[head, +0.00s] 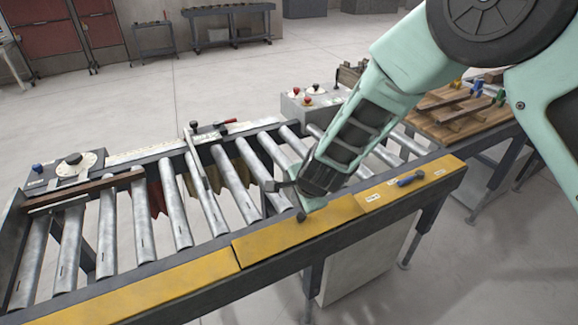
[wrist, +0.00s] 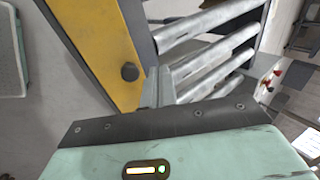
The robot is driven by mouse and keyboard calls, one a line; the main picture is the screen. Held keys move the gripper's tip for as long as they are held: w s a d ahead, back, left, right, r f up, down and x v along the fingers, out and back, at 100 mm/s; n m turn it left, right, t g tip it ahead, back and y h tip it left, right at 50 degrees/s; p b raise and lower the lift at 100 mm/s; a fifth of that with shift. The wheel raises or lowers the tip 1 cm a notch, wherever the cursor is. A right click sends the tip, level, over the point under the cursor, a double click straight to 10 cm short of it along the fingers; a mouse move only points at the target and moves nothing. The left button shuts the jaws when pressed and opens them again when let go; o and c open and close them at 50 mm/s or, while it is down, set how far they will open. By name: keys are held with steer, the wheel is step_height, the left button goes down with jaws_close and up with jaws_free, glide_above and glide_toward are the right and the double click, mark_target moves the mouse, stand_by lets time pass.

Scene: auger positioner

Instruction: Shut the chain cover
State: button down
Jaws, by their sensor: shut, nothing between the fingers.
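Yellow cover panels run along the near side of the roller conveyor. The middle panel (head: 285,236) lies along the frame and looks nearly level with its neighbours; I cannot tell whether it is fully down. A dark round knob (head: 301,216) sits near its inner edge. In the wrist view the yellow panel (wrist: 100,40) and the knob (wrist: 130,72) are just left of my fingers. My gripper (head: 309,203) is shut and empty, pointing down at the panel's inner edge beside the rollers. In the wrist view my fingers (wrist: 155,88) are together; contact with the panel is unclear.
Metal rollers (head: 205,200) fill the conveyor bed. Floor is open in front.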

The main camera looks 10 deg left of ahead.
step_height(320, 180, up, 10)
steer(key=f+p, duration=0.1)
steer(key=m+g+h+b, duration=0.1)
steer(key=m+g+b, duration=0.4)
steer(key=m, duration=3.1)
glide_above(305, 218)
steer(key=s+d+b, duration=0.2)
steer(key=s+d, duration=0.1)
steer(key=t, duration=0.2)
steer(key=p+x, duration=0.1)
steer(key=x, duration=0.3)
steer(key=p+x, duration=0.2)
steer(key=x, duration=0.2)
steer(key=p+x, duration=0.1)
steer(key=x, duration=0.3)
steer(key=shift+a+f+p, duration=0.25)
steer(key=shift+a+p, duration=0.1)
steer(key=shift+p, duration=0.05)
